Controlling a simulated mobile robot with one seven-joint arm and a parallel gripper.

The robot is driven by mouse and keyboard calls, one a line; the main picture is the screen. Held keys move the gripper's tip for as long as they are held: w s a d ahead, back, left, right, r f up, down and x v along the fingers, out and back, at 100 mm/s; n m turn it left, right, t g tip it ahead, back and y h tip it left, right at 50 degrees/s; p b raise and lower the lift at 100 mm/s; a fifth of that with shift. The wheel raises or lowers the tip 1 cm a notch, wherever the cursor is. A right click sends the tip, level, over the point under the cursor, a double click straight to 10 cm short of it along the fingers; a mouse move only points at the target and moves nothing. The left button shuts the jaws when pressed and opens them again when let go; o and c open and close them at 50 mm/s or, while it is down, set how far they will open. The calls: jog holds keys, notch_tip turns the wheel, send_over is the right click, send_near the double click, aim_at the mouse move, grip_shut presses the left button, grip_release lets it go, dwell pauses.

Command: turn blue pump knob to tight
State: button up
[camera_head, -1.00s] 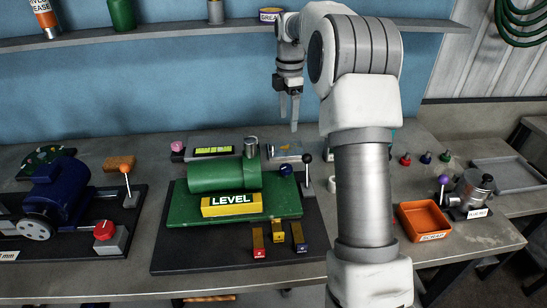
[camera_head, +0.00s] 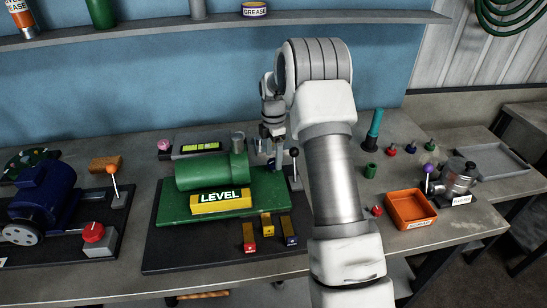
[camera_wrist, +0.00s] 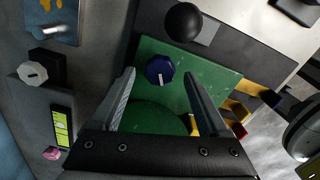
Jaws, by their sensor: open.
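The blue pump knob (camera_wrist: 160,69) is round and dark blue with a pale pointer mark. It sits at the end of the green pump on its green base (camera_wrist: 210,75), and no tight marking can be read. In the wrist view my gripper (camera_wrist: 159,75) is open, with one finger on each side of the knob and gaps between. In the head view my gripper (camera_head: 273,163) points down at the right end of the green pump (camera_head: 212,171) and mostly hides the knob. I cannot tell how far above the knob the fingertips are.
A black ball-topped lever (camera_head: 295,165) stands close beside my gripper and shows in the wrist view (camera_wrist: 184,22). A yellow LEVEL block (camera_head: 221,201) sits in front of the pump. An orange tray (camera_head: 411,210) stands at the right.

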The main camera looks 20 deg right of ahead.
jog(key=shift+f, duration=0.7)
grip_shut()
